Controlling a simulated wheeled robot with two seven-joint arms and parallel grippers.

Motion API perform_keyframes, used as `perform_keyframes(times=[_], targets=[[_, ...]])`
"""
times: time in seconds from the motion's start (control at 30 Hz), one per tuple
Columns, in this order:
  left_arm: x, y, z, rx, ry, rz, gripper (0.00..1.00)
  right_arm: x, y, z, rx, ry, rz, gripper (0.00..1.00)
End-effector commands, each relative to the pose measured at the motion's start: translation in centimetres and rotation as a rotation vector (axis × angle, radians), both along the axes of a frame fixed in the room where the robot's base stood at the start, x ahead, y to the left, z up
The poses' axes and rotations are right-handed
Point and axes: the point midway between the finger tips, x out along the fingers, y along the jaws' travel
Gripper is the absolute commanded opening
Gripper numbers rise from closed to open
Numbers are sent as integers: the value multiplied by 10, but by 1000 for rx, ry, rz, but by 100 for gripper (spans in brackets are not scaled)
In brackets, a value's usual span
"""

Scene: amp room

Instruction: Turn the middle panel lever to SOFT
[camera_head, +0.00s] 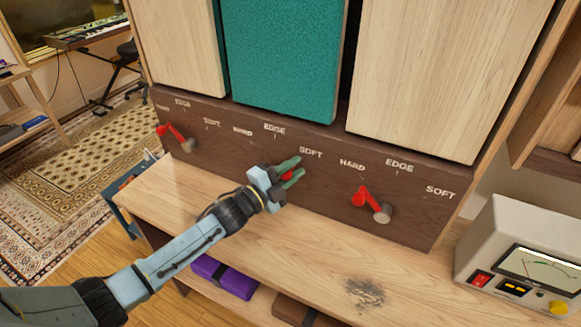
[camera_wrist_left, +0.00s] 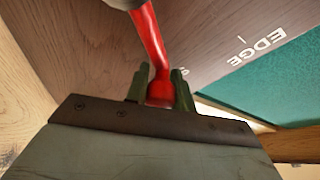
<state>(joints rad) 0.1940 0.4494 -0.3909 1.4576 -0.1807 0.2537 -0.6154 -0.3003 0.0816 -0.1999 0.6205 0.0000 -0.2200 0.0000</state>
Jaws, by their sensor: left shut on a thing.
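The middle panel lever (camera_head: 286,175) is red and sits on the dark brown strip under the teal panel (camera_head: 283,55). My left gripper (camera_head: 291,172) is shut on its red end, just below and left of the middle SOFT label (camera_head: 311,152). The gripper hides the lever's pivot in the head view. In the left wrist view the red lever (camera_wrist_left: 150,40) runs from a grey knob (camera_wrist_left: 125,3) down between the green fingers (camera_wrist_left: 160,85). The middle EDGE (camera_head: 274,128) and HARD (camera_head: 242,131) labels lie farther left. My right gripper is not in view.
A left red lever (camera_head: 172,132) and a right red lever (camera_head: 366,197) both point left towards HARD. A wooden shelf (camera_head: 300,235) runs below the strip. A meter box (camera_head: 525,255) stands at the right. A purple case (camera_head: 224,277) lies under the shelf.

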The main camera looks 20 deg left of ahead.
Motion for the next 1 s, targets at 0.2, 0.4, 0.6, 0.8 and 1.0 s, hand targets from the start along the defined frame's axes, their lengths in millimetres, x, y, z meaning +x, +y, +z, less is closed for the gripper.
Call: perform_keyframes(times=[0.2, 0.4, 0.6, 0.8, 1.0], targets=[[-1, -1, -3, 12, 1, 0, 0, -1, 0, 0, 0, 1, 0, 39], [-1, -1, -3, 12, 2, 0, 28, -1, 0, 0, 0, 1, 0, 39], [0, 0, -2, 9, 1, 0, 46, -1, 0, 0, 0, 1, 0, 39], [0, 0, -1, 8, -1, 0, 46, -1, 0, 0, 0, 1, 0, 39], [-14, 6, -4, 7, 1, 1, 46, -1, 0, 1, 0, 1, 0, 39]])
